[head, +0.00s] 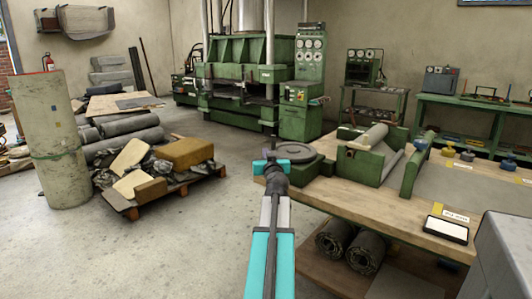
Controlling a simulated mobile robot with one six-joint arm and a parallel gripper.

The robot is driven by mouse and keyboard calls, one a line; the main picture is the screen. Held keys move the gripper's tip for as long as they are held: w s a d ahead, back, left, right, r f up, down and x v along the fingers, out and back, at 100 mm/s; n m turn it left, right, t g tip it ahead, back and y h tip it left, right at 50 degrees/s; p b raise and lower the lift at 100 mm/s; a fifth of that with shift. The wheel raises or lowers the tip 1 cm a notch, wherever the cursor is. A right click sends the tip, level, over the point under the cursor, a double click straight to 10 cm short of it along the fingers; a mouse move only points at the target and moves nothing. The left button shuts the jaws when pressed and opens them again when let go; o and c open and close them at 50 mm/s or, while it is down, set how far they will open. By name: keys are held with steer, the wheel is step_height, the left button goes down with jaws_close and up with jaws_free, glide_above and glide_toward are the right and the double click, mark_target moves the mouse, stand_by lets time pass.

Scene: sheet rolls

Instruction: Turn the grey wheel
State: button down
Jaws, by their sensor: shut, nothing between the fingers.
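The grey wheel (296,152) is a flat, round, dark grey disc. My gripper (270,150) is at the left edge of the wheel, at the end of my teal and grey arm. It is shut and holds nothing. The gripper and wrist overlap the wheel's left side in this view, and I cannot tell whether they touch it.
A pallet (165,190) with rubble and blocks lies on the floor to the left, near a tall grey roll (48,140). A large green press (245,75) stands behind. Two dark rolls (350,245) lie under the workbench. The floor at front left is clear.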

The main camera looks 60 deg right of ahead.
steer(key=s+a, duration=0.1)
steer(key=a, duration=0.5)
steer(key=shift+s+a, duration=0.15)
steer(key=shift+s, duration=0.2)
stand_by(0.5)
